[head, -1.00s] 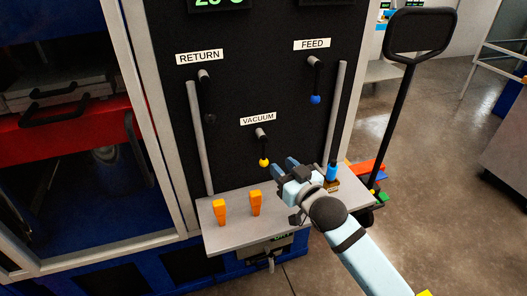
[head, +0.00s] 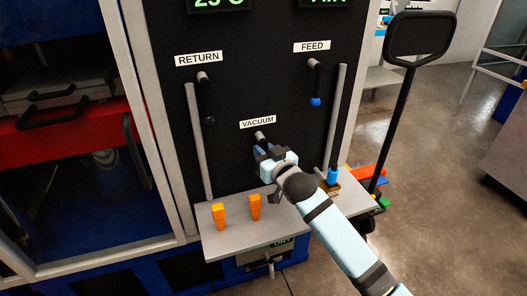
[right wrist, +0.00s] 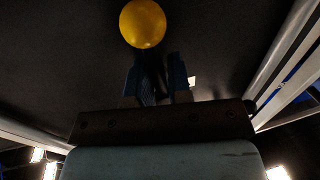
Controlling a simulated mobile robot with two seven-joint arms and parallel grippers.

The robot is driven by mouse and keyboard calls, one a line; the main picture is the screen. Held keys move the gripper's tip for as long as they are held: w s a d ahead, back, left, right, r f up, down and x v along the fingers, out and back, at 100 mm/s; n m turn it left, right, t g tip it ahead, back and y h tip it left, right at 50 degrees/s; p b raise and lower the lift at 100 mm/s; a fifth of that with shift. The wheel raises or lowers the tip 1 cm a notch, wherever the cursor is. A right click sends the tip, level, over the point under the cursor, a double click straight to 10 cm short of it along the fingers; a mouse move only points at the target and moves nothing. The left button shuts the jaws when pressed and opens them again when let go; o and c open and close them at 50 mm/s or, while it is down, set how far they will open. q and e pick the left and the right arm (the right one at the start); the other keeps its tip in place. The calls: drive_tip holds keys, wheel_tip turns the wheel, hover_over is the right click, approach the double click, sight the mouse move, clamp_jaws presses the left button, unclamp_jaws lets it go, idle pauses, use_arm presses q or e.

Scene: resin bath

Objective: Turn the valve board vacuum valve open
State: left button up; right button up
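The vacuum valve is on the black board under the VACUUM label (head: 258,122). Its grey stub (head: 261,136) shows in the head view, but its lever and yellow knob are hidden there by my right gripper (head: 262,151). In the right wrist view the yellow knob (right wrist: 143,23) is at the top, just beyond the fingers. The right fingers (right wrist: 155,80) stand apart on either side of what looks like the dark lever. Contact with it is not clear. My left gripper is not in view.
The RETURN valve (head: 205,95) and the blue-knobbed FEED valve (head: 315,85) are above, with grey vertical bars at both sides. A grey shelf (head: 240,235) below holds two orange pieces (head: 218,217) and a blue-topped item (head: 332,176). A pallet-jack handle (head: 418,35) stands at right.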

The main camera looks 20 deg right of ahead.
clamp_jaws()
